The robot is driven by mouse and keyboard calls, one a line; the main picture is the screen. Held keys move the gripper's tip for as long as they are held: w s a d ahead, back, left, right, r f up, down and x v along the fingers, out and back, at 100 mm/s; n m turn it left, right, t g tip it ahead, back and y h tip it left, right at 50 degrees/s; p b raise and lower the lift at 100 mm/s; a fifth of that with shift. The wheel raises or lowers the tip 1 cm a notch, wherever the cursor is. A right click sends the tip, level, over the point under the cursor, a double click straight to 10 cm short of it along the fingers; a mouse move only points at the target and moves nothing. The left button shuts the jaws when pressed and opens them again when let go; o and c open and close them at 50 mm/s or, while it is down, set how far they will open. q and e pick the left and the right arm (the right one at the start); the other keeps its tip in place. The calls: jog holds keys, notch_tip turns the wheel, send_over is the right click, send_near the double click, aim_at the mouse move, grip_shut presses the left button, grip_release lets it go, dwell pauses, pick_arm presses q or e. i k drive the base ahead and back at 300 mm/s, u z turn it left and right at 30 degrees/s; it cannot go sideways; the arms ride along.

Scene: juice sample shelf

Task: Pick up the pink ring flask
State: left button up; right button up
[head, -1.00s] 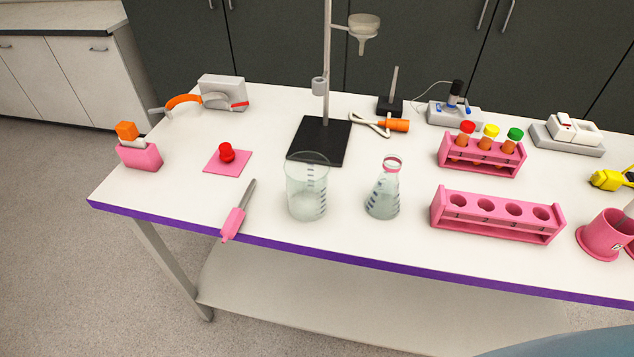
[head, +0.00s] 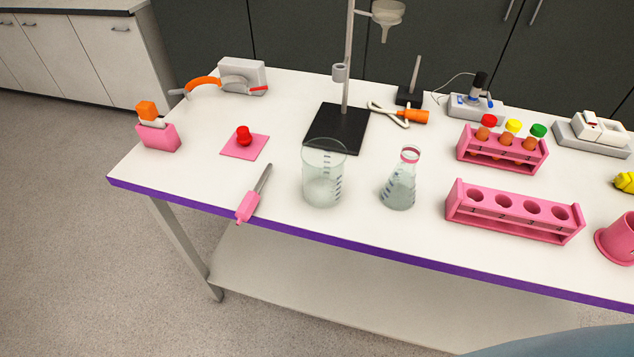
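The pink ring flask (head: 398,187) is a clear conical flask with a pink ring around its neck. It stands upright on the white table, near the front edge, between a clear beaker (head: 323,178) and a pink empty tube rack (head: 514,213). Neither of my grippers shows in the head view, so their state is hidden.
A pink-handled spatula (head: 252,196) lies near the purple front edge. A black stand base (head: 336,129) is behind the beaker. A pink rack with capped tubes (head: 501,150) stands behind the empty rack. A pink cup (head: 617,238) is at right.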

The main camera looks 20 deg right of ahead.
aim_at(398, 192)
jog(key=u, duration=0.9)
jog(key=k, duration=0.95)
jog(key=z, duration=0.95)
jog(key=i, duration=0.5)
